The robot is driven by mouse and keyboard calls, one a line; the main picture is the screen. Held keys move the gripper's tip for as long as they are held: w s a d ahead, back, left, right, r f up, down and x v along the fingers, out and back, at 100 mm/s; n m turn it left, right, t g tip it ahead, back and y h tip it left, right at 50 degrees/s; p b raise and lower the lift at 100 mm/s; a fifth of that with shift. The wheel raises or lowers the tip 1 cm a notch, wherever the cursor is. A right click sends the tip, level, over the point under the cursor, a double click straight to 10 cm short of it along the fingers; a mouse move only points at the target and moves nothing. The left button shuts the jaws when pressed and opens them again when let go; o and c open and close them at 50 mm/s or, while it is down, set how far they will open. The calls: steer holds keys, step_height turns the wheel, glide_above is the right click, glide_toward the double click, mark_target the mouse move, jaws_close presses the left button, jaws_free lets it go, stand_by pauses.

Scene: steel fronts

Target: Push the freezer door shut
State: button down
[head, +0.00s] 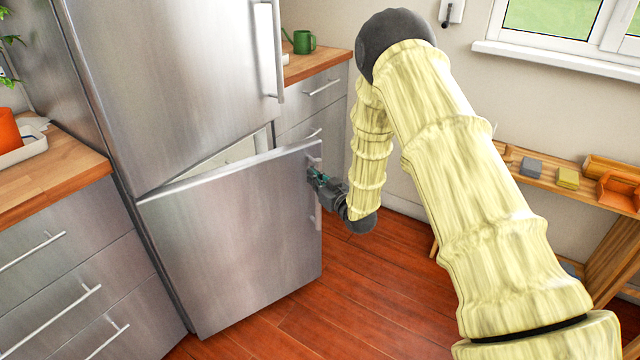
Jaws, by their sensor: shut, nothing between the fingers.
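The freezer door (235,235) is the lower steel door of the tall fridge-freezer. It stands partly open, with its free edge swung out to the right and a gap showing above it into the pale interior (225,157). My gripper (313,174) is shut and empty at the door's right part, close to the upper end of its vertical handle (317,215). Whether it touches the door or handle I cannot tell.
The upper fridge door (180,80) is shut. Drawer units stand left (60,260) and behind right (312,100). A wooden shelf bench (545,178) with small items stands at the right wall. Red wooden floor (350,290) is clear in front of the door.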

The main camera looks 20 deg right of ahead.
mark_target(297, 163)
steer(key=shift+x, duration=3.6)
